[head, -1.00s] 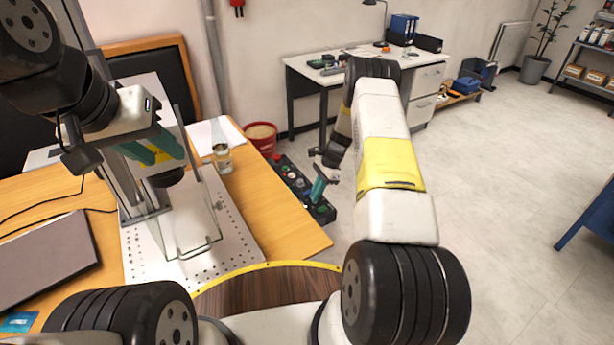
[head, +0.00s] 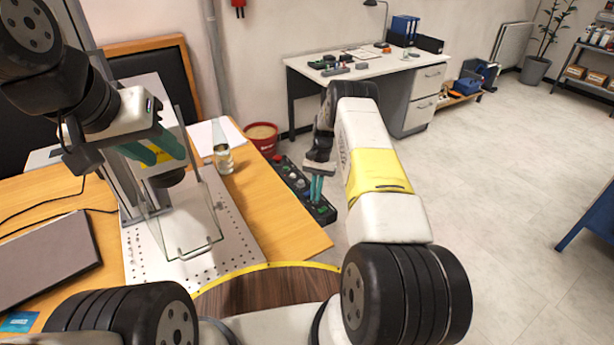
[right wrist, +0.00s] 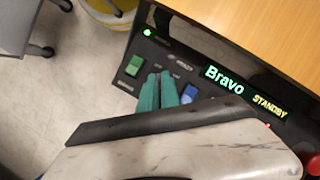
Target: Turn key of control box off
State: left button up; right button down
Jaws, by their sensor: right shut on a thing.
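The control box (head: 290,172) is a long black box beside the right edge of the wooden table. In the right wrist view, the control box (right wrist: 125,88) shows a green switch, a blue button and a lit display reading "Bravo" and "STANDBY". My right gripper (head: 316,190) points down at the near part of the box. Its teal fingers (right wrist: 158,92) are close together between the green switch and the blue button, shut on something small. The key is hidden by the fingers. My left gripper (head: 158,150) hangs over the laser marker, away from the box; its finger gap is unclear.
The laser marker's perforated plate (head: 150,248) and clear guard stand left of the box. A glass jar (head: 223,160) and paper lie on the table (head: 285,235). A red bucket (head: 262,136) stands behind the box.

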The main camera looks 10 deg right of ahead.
jog(key=shift+n, duration=0.5)
jog(key=c, duration=1.6)
grip_release()
jog(key=v, duration=0.8)
jog(key=shift+a, duration=0.15)
